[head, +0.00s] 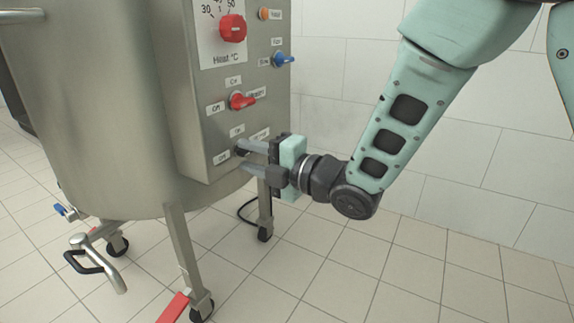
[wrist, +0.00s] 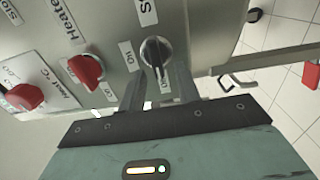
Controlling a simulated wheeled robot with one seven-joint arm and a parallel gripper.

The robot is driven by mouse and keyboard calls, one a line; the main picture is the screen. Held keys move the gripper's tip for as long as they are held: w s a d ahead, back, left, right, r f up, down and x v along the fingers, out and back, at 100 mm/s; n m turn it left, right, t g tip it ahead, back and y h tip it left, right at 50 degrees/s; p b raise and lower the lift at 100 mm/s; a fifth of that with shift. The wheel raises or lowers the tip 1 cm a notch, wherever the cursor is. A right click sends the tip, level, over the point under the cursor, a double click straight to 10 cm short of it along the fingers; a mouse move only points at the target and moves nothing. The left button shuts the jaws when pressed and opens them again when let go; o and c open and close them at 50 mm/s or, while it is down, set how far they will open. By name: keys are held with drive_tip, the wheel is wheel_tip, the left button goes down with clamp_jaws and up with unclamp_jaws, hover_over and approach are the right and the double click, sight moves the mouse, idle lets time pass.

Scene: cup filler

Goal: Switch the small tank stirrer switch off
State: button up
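The stirrer switch is a small black rotary knob (wrist: 155,50) low on the tank's grey control box (head: 205,135). In the wrist view it sits just beyond and between my two fingertips, its lever pointing towards my gripper. Labels beside it are cut off or too small to read fully. In the head view the knob is mostly hidden by my fingers. My gripper (head: 246,158) is at the lower part of the box, pointing left at the panel. Its fingers are apart, with a gap between them in the wrist view (wrist: 161,82). I cannot tell whether they touch the knob.
Above are a red heater switch (head: 241,101), a blue switch (head: 283,59), an orange lamp (head: 264,14) and a red heat dial (head: 232,28). Tank legs and a drain tap (head: 95,255) are below. The tiled floor to the right is clear.

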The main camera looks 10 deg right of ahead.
drive_tip(key=p+v, duration=1.7)
drive_tip(key=p, duration=0.3)
drive_tip(key=shift+s+d, duration=0.15)
idle(0.4)
